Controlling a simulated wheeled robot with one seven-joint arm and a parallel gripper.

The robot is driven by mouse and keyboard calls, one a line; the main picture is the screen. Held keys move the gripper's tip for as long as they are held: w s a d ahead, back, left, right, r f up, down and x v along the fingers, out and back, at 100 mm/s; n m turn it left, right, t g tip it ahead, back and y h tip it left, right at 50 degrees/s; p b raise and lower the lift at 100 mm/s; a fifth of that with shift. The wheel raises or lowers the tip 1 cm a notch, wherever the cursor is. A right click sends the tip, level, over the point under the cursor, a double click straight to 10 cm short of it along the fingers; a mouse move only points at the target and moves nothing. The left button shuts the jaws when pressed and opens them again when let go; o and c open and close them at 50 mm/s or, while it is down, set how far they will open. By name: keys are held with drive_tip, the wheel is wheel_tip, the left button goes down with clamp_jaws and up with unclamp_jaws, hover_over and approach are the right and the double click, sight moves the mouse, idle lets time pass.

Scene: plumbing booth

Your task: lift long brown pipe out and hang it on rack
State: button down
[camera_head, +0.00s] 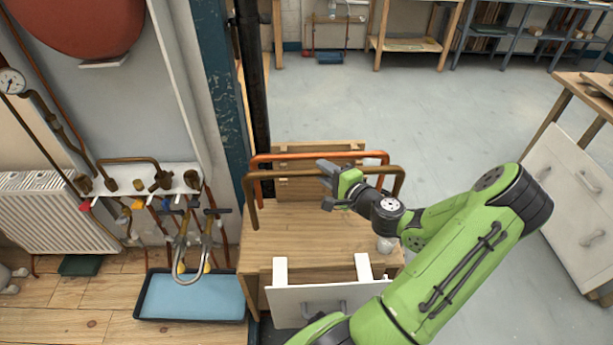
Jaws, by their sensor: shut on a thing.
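The long brown pipe (288,173) is a wide upside-down U, with its long middle part level above the wooden bench (290,232). Its left leg comes down by the bench's left edge. Its right leg is partly hidden by my arm. My gripper (327,184) is shut on the brown pipe near the middle of its top. I cannot tell whether the pipe's ends touch the bench. A similar orange copper pipe (300,156) stands just behind it. I cannot tell which thing is the rack.
A white drawer front with grey handles (300,299) is at the bench's near side. A blue tray (190,296) lies on the floor at left, below curved pipes (181,263). A dark post (252,80) rises behind the bench. Open grey floor (430,110) lies behind and right.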

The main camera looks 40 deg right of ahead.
drive_tip(key=shift+s+d+r, duration=0.1)
drive_tip(key=shift+d+r, duration=0.05)
drive_tip(key=shift+d, duration=0.05)
drive_tip(key=w+d+f, duration=0.1)
drive_tip(key=w+d, duration=0.3)
drive_tip(key=w, duration=0.1)
drive_tip(key=shift+f+p, duration=0.2)
drive_tip(key=shift+p, duration=0.25)
idle(0.5)
drive_tip(key=shift+f+b, duration=1.75)
drive_tip(key=shift+f, duration=0.5)
drive_tip(key=c, duration=0.8)
unclamp_jaws()
drive_tip(key=shift+s, duration=0.1)
drive_tip(key=shift+f, duration=0.1)
